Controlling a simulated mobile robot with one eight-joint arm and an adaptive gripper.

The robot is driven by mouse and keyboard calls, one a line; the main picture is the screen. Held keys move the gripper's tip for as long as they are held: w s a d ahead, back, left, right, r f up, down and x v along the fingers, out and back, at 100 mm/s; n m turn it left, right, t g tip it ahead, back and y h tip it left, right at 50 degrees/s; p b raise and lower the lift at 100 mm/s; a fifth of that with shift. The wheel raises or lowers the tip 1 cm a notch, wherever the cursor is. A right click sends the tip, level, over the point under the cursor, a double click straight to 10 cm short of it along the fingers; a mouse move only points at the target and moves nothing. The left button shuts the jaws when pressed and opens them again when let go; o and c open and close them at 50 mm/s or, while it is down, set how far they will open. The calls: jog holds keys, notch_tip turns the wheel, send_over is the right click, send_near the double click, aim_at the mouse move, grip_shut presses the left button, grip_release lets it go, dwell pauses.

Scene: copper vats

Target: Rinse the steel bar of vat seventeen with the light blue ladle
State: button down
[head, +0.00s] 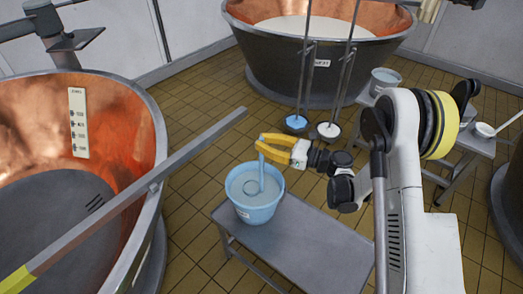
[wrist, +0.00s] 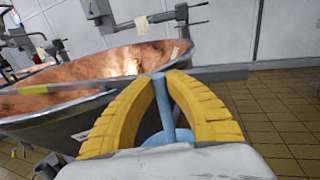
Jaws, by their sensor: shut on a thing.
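My gripper (head: 263,148), with yellow fingers, is shut on the upper handle of the light blue ladle (head: 262,176). In the wrist view the ladle handle (wrist: 163,108) stands between the fingers (wrist: 166,78). The ladle is roughly upright, its lower end in the light blue bucket (head: 257,213) of cloudy liquid, where a round bowl outline shows. The bucket stands on a grey bench (head: 300,245). A steel bar (head: 195,150) crosses the left copper vat (head: 120,110) and sticks out past its rim, left of the gripper. I see no vat number on this vat.
Another copper vat (head: 300,75) stands at the back, its label too small to read. Two long-handled tools with a blue disc (head: 296,122) and a white disc (head: 329,130) hang before it. A second bench (head: 465,150) is at right. Tiled floor lies between.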

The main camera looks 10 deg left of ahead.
notch_tip(320, 180, up, 16)
jog(key=p, duration=0.7)
jog(key=shift+p, duration=0.3)
jog(key=shift+w+r, duration=0.1)
